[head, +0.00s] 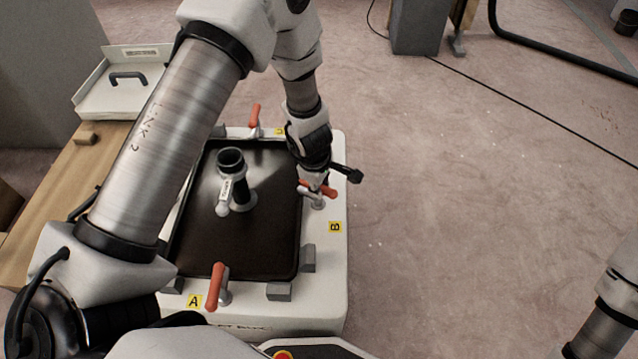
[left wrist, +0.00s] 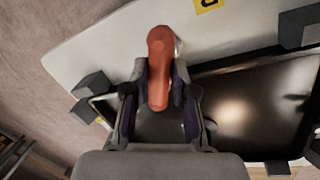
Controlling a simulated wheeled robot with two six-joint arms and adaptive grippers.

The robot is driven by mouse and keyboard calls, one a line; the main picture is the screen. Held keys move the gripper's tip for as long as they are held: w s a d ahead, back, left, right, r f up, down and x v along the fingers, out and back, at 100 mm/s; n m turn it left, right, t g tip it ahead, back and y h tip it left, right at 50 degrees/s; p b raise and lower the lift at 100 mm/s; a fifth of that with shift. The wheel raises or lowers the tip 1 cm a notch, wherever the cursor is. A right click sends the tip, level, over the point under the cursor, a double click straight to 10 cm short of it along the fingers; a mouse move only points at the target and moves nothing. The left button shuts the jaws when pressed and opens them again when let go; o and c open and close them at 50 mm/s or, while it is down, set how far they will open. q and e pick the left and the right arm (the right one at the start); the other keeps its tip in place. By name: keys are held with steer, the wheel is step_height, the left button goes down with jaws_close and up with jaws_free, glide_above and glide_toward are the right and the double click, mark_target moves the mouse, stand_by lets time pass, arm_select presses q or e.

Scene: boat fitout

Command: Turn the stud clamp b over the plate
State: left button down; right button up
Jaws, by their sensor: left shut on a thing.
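Stud clamp b (head: 317,202) stands on the white rim beside the yellow B label, at the plate's right edge. Its orange handle (head: 328,192) lies roughly level and crosswise in the head view. My left gripper (head: 314,183) is down on it from above. In the left wrist view the orange handle (left wrist: 159,65) sits between the two fingers of my left gripper (left wrist: 160,90), which are shut on it. The dark plate (head: 270,245) lies in the white frame; its glossy surface also shows in the left wrist view (left wrist: 245,105). My right gripper is out of view.
A dark pipe fitting (head: 232,170) rises from the plate. Grey blocks (head: 308,258) line the rim. The floor at right is open.

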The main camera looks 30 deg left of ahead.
arm_select(q)
steer(key=n+p, duration=0.2)
steer(key=n, duration=0.1)
steer(key=shift+w+r+y+p, duration=0.15)
steer(key=shift+r+y+p, duration=0.05)
steer(key=shift+y+p, duration=0.15)
steer(key=shift+w+f+n+p, duration=0.1)
steer(key=shift+f+n+p, duration=0.05)
steer(key=shift+n+p, duration=0.9)
steer(key=shift+n, duration=0.25)
steer(key=c, duration=1)
jaws_free()
steer(key=shift+f, duration=0.1)
steer(key=shift+v, duration=3.8)
steer(key=shift+d, duration=0.15)
